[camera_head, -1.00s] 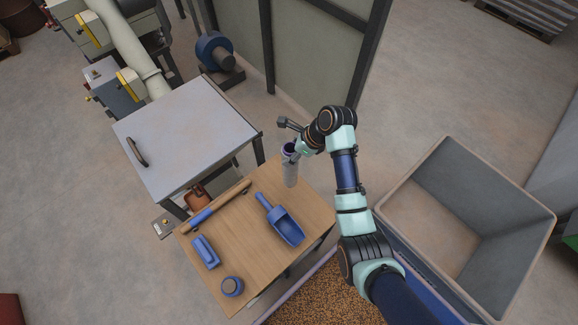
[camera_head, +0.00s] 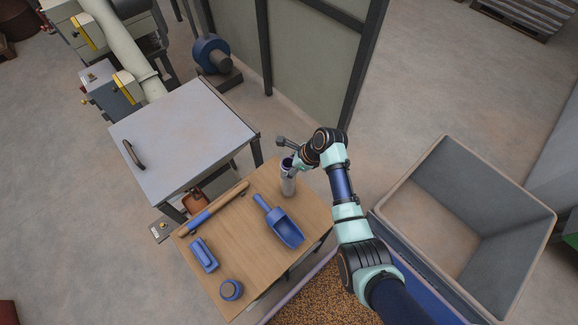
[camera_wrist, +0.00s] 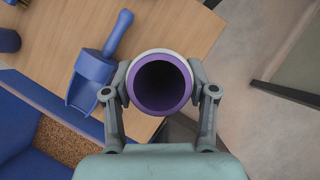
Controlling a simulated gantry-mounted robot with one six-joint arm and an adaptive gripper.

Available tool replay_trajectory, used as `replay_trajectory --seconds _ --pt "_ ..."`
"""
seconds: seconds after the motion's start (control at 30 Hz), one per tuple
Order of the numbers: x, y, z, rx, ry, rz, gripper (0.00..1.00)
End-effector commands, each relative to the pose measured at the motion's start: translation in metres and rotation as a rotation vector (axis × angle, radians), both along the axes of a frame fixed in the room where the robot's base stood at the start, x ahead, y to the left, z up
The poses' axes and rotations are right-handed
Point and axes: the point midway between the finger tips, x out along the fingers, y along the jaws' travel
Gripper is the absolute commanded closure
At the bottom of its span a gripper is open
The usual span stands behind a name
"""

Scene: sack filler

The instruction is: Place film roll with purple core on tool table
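The film roll with the purple core (camera_wrist: 159,108) is between the two fingers of my gripper (camera_wrist: 160,95) in the wrist view, its open end facing the camera. In the head view the pale roll (camera_head: 289,184) hangs upright below my gripper (camera_head: 287,168), over the far right corner of the wooden tool table (camera_head: 232,252). My gripper is shut on the roll near its top. I cannot tell whether the roll's lower end touches the table top.
On the table lie a blue scoop (camera_head: 284,229), a blue-handled rod (camera_head: 214,211), a blue brush-like item (camera_head: 203,254) and a round blue item (camera_head: 231,290). A grey-topped cabinet (camera_head: 183,135) stands at left. A large grey bin (camera_head: 452,150) is at right.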

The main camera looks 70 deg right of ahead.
Motion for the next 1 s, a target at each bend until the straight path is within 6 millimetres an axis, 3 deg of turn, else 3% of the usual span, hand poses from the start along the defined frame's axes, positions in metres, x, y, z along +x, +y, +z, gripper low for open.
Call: replay_trajectory --seconds 0.03,0.17,0.53,1.0 --pt "0.0 0.0 0.0 0.0 0.0 0.0 0.37" --pt "0.0 0.0 0.0 0.0 0.0 0.0 0.18" --pt "-0.002 0.0 0.006 0.0 0.0 -0.001 0.18" --pt "-0.052 -0.007 0.096 -0.002 0.0 -0.002 0.18"
